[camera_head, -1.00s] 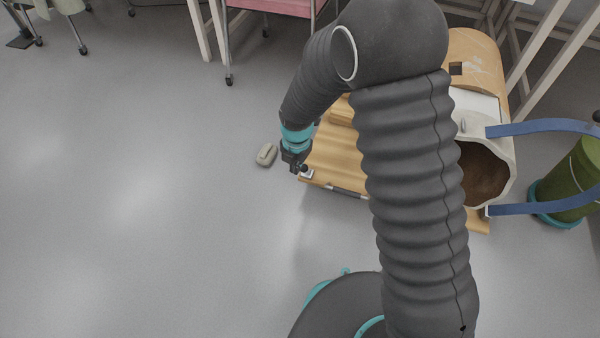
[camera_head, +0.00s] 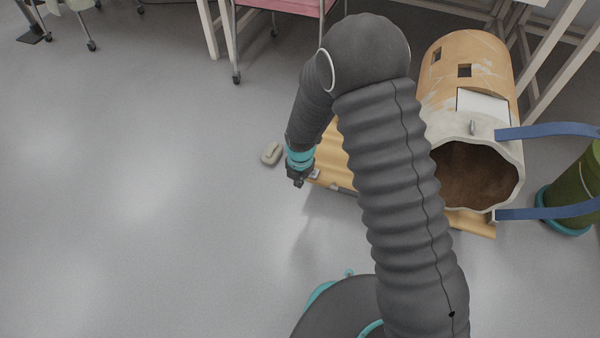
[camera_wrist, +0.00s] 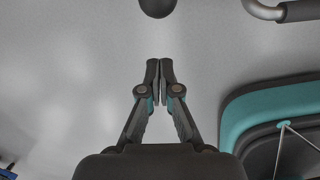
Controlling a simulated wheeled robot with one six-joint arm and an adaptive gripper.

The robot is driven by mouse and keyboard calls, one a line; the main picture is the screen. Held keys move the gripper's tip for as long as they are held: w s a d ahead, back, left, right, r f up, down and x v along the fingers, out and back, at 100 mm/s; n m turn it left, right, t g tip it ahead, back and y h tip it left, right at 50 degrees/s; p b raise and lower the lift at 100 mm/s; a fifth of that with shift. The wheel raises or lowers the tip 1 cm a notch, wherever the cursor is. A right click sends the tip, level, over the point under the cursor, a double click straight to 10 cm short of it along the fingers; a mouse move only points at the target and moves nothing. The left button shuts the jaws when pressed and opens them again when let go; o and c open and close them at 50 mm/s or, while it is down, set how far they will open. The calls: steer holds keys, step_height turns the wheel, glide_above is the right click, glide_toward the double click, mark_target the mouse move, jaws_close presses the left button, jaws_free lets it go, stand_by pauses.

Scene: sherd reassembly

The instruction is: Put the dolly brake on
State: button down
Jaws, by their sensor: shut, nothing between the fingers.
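The wooden dolly (camera_head: 328,176) stands on the floor, largely behind my arm, bearing a large vessel (camera_head: 478,133) that lies with its open end toward me. A small pale fitting (camera_head: 314,173) sits at the dolly's near left corner. A dark round knob (camera_wrist: 157,6) shows at the top of the wrist view, cut by the frame edge; I cannot tell whether it belongs to the brake. My gripper (camera_head: 298,184) is low beside that corner and hides part of it. In the wrist view my gripper (camera_wrist: 160,62) is shut and empty, its tips apart from the knob.
A bent metal bar with a black grip (camera_wrist: 298,11) is at the wrist view's upper right. Blue bars (camera_head: 548,130) and a green container (camera_head: 572,195) stand at right. The floor at left is clear.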

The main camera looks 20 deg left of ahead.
steer(key=w, duration=0.2)
steer(key=w+d, duration=0.1)
steer(key=shift+w+f, duration=0.2)
steer(key=shift+w, duration=0.2)
stand_by(0.3)
